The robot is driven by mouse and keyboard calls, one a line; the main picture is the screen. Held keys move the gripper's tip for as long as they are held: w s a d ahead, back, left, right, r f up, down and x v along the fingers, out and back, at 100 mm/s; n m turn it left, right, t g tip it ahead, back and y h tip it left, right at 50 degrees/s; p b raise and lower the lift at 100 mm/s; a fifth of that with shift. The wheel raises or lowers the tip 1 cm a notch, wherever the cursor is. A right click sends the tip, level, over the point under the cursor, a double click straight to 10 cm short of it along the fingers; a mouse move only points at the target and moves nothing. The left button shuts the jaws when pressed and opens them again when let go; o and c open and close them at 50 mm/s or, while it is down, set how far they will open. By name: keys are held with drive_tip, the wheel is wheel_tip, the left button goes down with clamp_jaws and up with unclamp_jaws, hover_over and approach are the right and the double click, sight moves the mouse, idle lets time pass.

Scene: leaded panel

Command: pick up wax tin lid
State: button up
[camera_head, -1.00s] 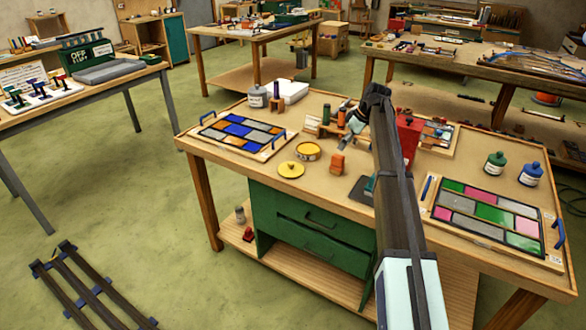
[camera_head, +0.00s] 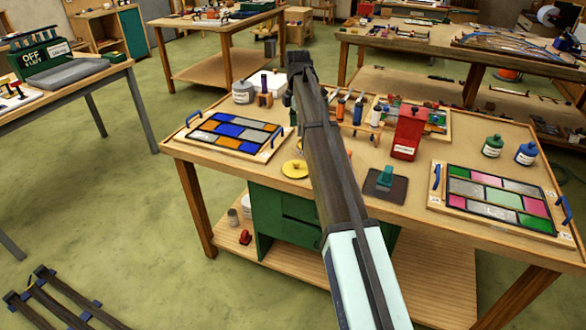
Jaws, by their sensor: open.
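The wax tin lid, a flat yellow disc with a small knob (camera_head: 295,169), lies on the wooden workbench (camera_head: 240,170) near its front edge. My arm passes close to its right side in the picture. The round yellow tin behind the lid is almost wholly hidden by my arm. My gripper (camera_head: 291,100) is at the far end of the arm, over the back part of the bench, beyond the lid and apart from it. Its fingers are small and dark, and I see nothing held in it.
A leaded panel with blue, orange and grey panes (camera_head: 233,132) lies left of the lid. A green-handled block on a dark pad (camera_head: 384,182), a red box (camera_head: 408,132) and a pink and green panel (camera_head: 493,200) stand right. A grey jar (camera_head: 243,92) stands at the back left.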

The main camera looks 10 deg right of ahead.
drive_tip(key=p, duration=0.3)
approach(296, 162)
wheel_tip(296, 162, down, 5)
drive_tip(key=shift+w+f, duration=0.1)
drive_tip(key=shift+f+p, duration=0.8)
drive_tip(key=shift+f, duration=1.75)
clamp_jaws()
